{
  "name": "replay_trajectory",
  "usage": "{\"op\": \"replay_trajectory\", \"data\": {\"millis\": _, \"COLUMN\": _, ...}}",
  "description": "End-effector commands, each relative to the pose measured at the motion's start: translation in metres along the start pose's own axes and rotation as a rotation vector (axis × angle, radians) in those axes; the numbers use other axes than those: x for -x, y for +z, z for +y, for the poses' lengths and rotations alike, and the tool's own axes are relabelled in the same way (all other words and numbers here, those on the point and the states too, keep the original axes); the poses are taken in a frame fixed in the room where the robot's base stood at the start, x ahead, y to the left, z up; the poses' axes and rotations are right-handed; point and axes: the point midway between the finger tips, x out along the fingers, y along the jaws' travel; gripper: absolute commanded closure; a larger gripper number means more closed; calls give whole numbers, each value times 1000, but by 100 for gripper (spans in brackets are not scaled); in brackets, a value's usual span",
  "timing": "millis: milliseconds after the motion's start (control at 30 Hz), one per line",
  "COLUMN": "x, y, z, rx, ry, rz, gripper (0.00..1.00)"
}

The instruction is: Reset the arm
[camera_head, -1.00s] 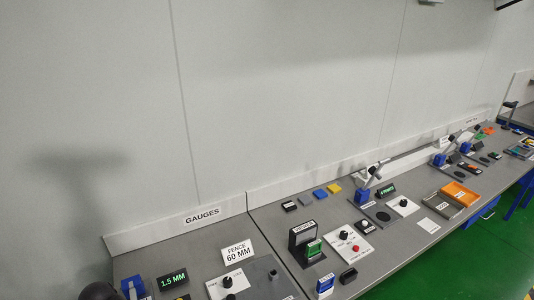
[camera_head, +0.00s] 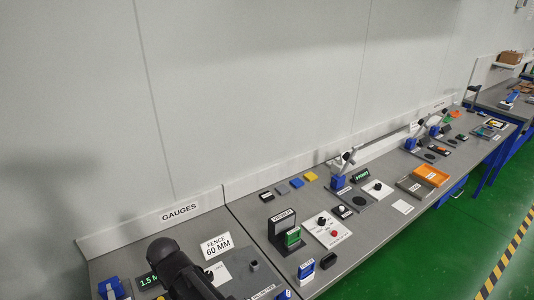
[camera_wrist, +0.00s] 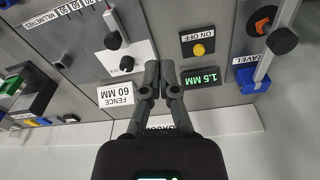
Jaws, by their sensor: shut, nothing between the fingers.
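My gripper (camera_wrist: 162,72) shows in the wrist view with its two dark fingertips together and nothing between them. It hangs above the bench, over the gap between the FENCE 60 MM card (camera_wrist: 115,96) and the green 1.5 MM display (camera_wrist: 201,77). In the head view my dark arm rises at the lower left, in front of part of the 1.5 MM display (camera_head: 148,281). The fingertips cannot be made out there.
The FENCE 60 MM card (camera_head: 216,246) stands close to my arm. A blue-based device (camera_head: 112,288) is on its left. Rightward along the bench (camera_head: 340,262) are a black-framed unit (camera_head: 283,229), a white knob panel (camera_head: 327,230) and an orange tray (camera_head: 431,175). A wall stands behind.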

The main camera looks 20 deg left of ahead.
Motion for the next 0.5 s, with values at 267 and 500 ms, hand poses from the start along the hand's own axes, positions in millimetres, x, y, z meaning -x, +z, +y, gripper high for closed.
{"op": "replay_trajectory", "data": {"millis": 267, "x": -8, "y": -9, "z": 84, "rx": -89, "ry": 9, "rz": -12, "gripper": 100}}
{"op": "replay_trajectory", "data": {"millis": 500, "x": -12, "y": -8, "z": 153, "rx": -161, "ry": 15, "rz": -22, "gripper": 100}}
